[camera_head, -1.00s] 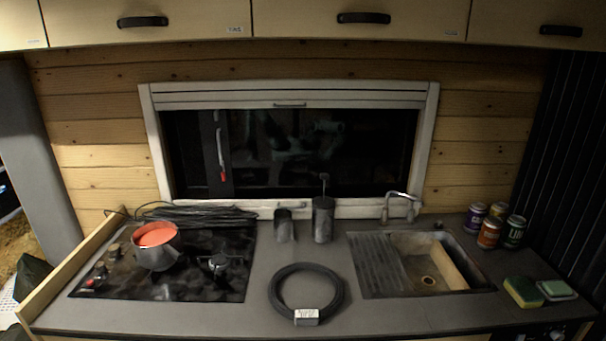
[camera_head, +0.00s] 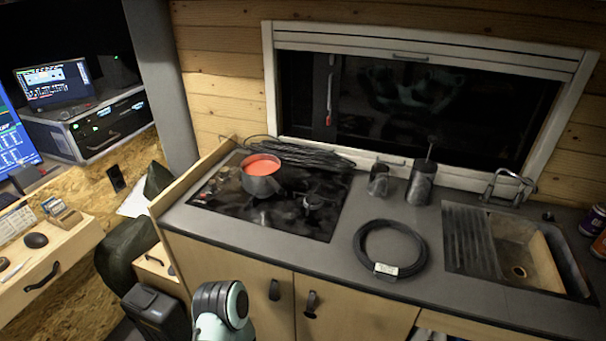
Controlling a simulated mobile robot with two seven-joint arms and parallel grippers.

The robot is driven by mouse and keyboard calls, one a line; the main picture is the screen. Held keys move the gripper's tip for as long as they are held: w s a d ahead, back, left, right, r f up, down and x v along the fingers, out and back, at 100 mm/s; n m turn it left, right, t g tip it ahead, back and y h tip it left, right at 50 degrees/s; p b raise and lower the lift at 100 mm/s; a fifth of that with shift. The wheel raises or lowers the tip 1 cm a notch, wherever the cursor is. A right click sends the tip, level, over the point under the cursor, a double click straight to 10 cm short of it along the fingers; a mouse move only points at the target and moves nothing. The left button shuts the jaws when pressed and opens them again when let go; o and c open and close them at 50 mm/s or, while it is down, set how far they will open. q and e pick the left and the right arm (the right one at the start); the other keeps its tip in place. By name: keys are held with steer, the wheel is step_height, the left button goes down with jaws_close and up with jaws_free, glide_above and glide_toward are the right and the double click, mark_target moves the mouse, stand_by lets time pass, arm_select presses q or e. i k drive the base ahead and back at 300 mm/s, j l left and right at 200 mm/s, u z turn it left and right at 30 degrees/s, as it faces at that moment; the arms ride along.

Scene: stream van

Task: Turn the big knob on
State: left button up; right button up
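The stove (camera_head: 313,228) is a black glass cooktop at the left of the counter. A row of small knobs (camera_head: 222,173) runs along its left edge. They are small and dark here, and I cannot tell which is the big knob or how it is turned. A pot with red contents (camera_head: 261,186) stands on the cooktop, just right of the knobs. Part of my arm shows at the bottom, in front of the cabinet doors. Neither of my grippers is in view.
A wooden ledge (camera_head: 187,187) borders the stove's left. A dark chair (camera_head: 133,252) and desk (camera_head: 50,262) stand left.

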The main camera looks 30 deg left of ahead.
mark_target(225, 172)
steer(key=u, duration=1.5)
steer(key=j+u, duration=0.1)
steer(key=j, duration=0.55)
steer(key=i, duration=0.05)
